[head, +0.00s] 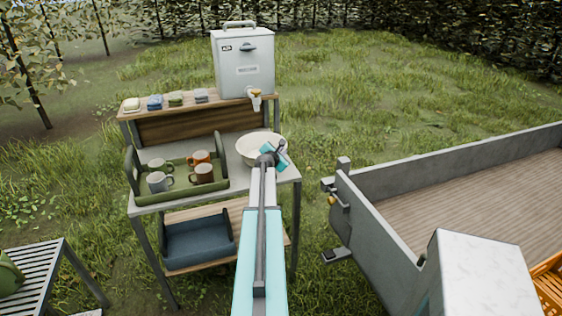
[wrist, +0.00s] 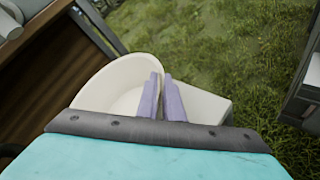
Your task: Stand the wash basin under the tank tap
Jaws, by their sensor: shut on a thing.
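The wash basin (head: 252,152) is a round cream bowl at the right end of the stand's grey worktop. It also shows in the wrist view (wrist: 118,82), left of my fingers. The white tank (head: 245,62) stands on the raised wooden shelf, with its tap (head: 254,97) at the lower front, over the shelf edge. The basin is below the tap in the head view; I cannot tell if it rests on the worktop or hangs just above. My gripper (wrist: 161,92) is shut on the basin's right rim; in the head view my wrist hides part of it.
A green tray (head: 177,185) with several mugs stands left of the basin. Soap and folded cloths (head: 176,98) lie on the upper shelf. A blue-grey bin (head: 198,243) sits on the lower shelf. A trailer (head: 385,235) stands at right, a slatted bench (head: 40,285) at left.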

